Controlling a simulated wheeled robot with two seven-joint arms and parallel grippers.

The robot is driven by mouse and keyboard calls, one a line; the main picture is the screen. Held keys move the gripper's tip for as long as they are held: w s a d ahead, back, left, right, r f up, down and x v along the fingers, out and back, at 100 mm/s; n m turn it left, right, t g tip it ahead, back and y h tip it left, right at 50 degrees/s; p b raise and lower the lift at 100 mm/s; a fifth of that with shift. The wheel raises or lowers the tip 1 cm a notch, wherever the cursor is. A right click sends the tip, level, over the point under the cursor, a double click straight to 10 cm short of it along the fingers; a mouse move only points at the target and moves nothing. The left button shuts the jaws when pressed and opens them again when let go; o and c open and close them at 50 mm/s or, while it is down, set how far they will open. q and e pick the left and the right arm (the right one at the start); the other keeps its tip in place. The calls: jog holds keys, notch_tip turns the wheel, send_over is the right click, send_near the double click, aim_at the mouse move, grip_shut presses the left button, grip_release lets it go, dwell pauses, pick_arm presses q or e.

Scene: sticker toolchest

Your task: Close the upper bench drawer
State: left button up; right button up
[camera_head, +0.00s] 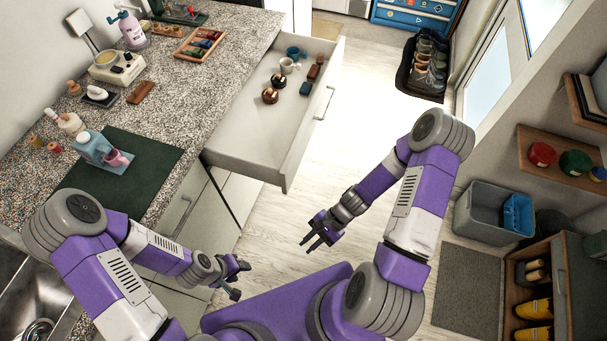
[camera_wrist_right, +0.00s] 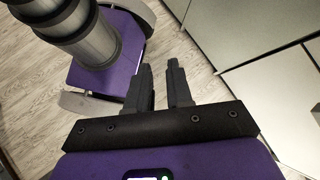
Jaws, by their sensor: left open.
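The upper bench drawer (camera_head: 240,140) is pulled well out from under the granite counter in the head view. Its white front panel (camera_head: 303,146) faces right and carries a metal bar handle (camera_head: 325,102). Cups, brown round items and small blocks lie in its far half. My left gripper (camera_head: 240,279) is open and empty, low beside the cabinet fronts and nearer than the drawer. My right gripper (camera_head: 316,241) is open and empty, right of and below the drawer's near front corner, not touching it. In the right wrist view its two fingers (camera_wrist_right: 162,85) stand apart with nothing between them.
The counter (camera_head: 205,105) holds a green mat (camera_head: 145,165), bottles and a tray (camera_head: 200,42). Wooden floor (camera_head: 365,120) is clear right of the drawer. A shoe tray (camera_head: 425,65), grey bin (camera_head: 480,212) and shoe cabinet (camera_head: 562,275) stand further right.

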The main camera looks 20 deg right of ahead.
jog(key=w+d+m+t+y+b, duration=0.1)
jog(key=m, duration=0.1)
jog(key=w+d+m+t+y+b, duration=0.1)
jog(key=w+m, duration=0.1)
jog(key=w+d+m+t+y+b, duration=0.1)
jog(key=shift+w+d+r+m+t+y, duration=0.25)
jog(key=shift+w+d+m+t+y, duration=0.15)
grip_shut()
jog(key=m+t+y+b, duration=0.1)
jog(key=m+t+b, duration=0.3)
jog(key=m+t, duration=0.45)
send_near(293, 171)
jog(key=shift+n+t, duration=0.45)
jog(key=shift+n, duration=0.2)
jog(key=b+x, duration=0.2)
jog(key=x, duration=0.1)
jog(key=b+x, duration=0.1)
jog(key=x, duration=0.1)
jog(key=shift+s+a+f+b, duration=0.1)
jog(key=shift+a+f+b, duration=0.2)
jog(key=shift+a+f, duration=0.1)
jog(key=shift+w+a, duration=0.45)
pick_arm(q)
notch_tip(293, 171, down, 12)
jog(key=shift+f, duration=0.15)
pick_arm(e)
jog(key=shift+r, duration=0.1)
jog(key=shift+w, duration=0.1)
